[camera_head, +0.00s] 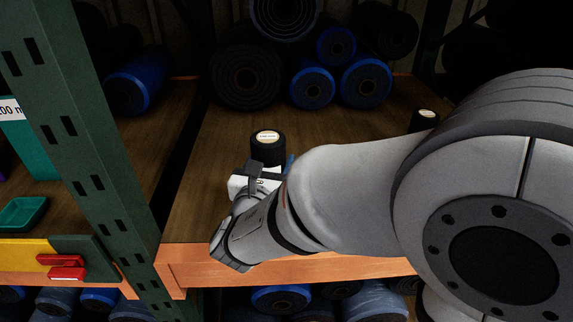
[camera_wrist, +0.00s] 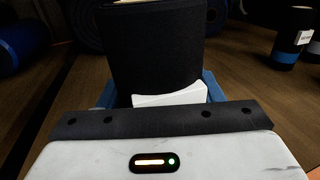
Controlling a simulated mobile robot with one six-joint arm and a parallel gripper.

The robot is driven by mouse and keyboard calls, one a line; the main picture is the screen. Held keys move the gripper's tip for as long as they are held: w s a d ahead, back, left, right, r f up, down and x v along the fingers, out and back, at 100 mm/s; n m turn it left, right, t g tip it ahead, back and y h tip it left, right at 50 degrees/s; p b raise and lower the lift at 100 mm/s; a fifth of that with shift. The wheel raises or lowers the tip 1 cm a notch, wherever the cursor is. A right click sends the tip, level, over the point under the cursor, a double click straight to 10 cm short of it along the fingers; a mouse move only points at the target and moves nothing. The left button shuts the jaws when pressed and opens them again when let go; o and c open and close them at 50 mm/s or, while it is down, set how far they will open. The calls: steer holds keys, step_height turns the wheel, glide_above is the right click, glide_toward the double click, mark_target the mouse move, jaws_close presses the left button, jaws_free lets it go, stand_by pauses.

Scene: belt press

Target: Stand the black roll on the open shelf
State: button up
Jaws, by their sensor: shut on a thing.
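The black roll (camera_head: 268,149) is upright, with a pale round label on its top end, over the wooden board of the open shelf (camera_head: 215,170), near its front. In the wrist view the black roll (camera_wrist: 155,55) fills the upper middle, in front of the white and blue finger parts. My gripper (camera_head: 268,172) reaches in from the front right and is shut on the roll. The roll's lower end is hidden behind my gripper, so I cannot tell whether it touches the board.
Large black and blue rolls (camera_head: 312,86) lie stacked at the back. Another small upright roll (camera_head: 424,120) stands to the right, partly behind my arm. A green post (camera_head: 80,130) stands at left. An orange beam (camera_head: 300,266) edges the shelf. Board left of the roll is clear.

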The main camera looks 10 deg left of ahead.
steer(key=shift+s+a+f+b, duration=0.1)
steer(key=shift+f+b, duration=0.15)
steer(key=shift+f, duration=0.8)
steer(key=shift+s+a+f+b, duration=0.1)
steer(key=shift+f+b, duration=0.15)
steer(key=shift+f, duration=0.8)
steer(key=shift+f, duration=0.15)
steer(key=o, duration=1.4)
